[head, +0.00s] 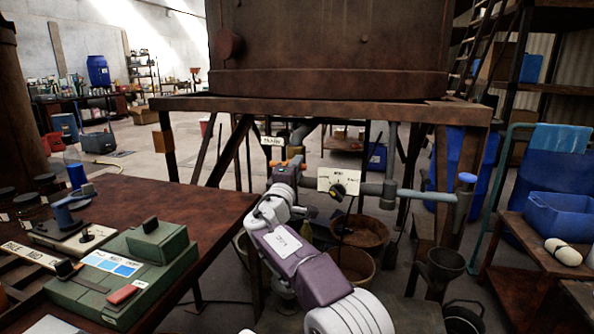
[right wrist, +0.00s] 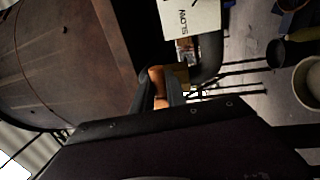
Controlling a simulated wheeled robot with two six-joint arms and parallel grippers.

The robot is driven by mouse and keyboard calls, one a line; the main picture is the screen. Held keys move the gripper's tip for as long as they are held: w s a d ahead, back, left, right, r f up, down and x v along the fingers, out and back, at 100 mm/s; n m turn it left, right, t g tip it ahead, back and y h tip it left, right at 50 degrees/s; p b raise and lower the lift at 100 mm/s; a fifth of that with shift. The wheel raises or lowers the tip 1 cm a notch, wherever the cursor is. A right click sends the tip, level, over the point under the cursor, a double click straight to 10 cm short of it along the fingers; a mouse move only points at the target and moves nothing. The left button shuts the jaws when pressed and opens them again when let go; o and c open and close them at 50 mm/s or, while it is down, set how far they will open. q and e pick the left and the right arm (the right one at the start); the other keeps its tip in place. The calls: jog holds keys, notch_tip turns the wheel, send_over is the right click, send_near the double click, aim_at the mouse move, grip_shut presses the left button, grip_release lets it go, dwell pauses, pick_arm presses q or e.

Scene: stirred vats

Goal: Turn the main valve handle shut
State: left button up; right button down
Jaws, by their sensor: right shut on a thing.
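The orange valve handle (head: 296,150) sits on the pipe under the big rusty vat, below a small white label (head: 272,141). My right gripper (head: 288,167) reaches it from the front and covers much of it. In the right wrist view the orange handle (right wrist: 157,77) is between the two dark fingers of my right gripper (right wrist: 157,91), which are shut on it. How far the handle is turned is hard to tell. My left gripper is not in view.
A cream sign with a black knob (head: 339,184) is on the grey pipe (head: 415,195) just right of my gripper. The rusty vat (head: 325,45) stands above on its frame. A workbench with a green box (head: 122,275) is at left. Buckets (head: 359,232) stand below.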

jog(key=shift+f, duration=0.15)
jog(key=c, duration=1.3)
grip_release()
jog(key=shift+c, duration=0.2)
jog(key=shift+s, duration=0.25)
jog(key=b+v, duration=0.2)
jog(key=v, duration=0.6)
jog(key=shift+s, duration=0.25)
jog(key=shift+a+f, duration=0.1)
jog(key=shift+a, duration=0.05)
